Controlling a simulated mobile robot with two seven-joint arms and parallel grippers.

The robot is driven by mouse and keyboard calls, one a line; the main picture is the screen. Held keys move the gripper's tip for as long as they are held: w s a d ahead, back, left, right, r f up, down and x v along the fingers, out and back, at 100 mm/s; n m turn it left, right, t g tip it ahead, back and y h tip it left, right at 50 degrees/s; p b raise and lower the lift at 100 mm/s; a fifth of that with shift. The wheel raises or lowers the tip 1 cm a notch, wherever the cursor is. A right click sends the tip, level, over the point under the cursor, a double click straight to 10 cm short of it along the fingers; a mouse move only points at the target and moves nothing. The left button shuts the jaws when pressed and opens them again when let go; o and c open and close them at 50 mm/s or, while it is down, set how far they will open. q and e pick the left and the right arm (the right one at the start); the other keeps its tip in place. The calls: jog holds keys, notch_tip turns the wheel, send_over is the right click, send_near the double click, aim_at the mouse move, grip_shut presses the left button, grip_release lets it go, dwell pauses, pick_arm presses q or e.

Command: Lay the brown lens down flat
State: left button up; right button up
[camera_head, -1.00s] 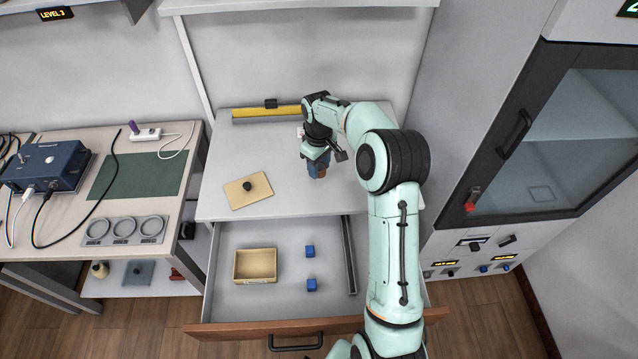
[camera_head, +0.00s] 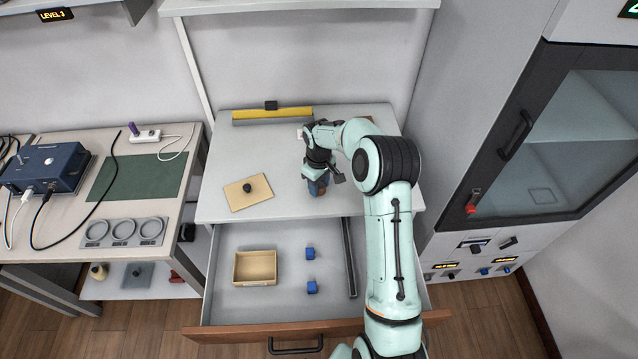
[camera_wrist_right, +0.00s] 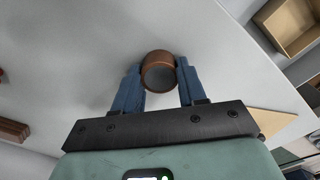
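The brown lens (camera_wrist_right: 159,72) is a short brown ring with a grey middle. In the right wrist view it sits between the two blue fingers of my right gripper (camera_wrist_right: 160,72), which touch its sides. One round face is turned towards the wrist camera. In the head view my right gripper (camera_head: 317,187) is low over the white tabletop (camera_head: 290,145), and only a small brown bit of the lens shows at the fingertips. I cannot tell whether the lens touches the table. My left gripper is not in view.
A wooden board with a black knob (camera_head: 247,187) lies left of the gripper. A yellow bar (camera_head: 272,114) lies at the back. A three-ring holder (camera_head: 123,230) is on the left table.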

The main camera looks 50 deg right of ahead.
jog(key=o, duration=0.4)
jog(key=shift+o, duration=0.2)
notch_tip(320, 180, up, 12)
jog(key=p, duration=0.1)
jog(key=shift+r, duration=0.15)
jog(key=shift+a, duration=0.1)
dwell(0.4)
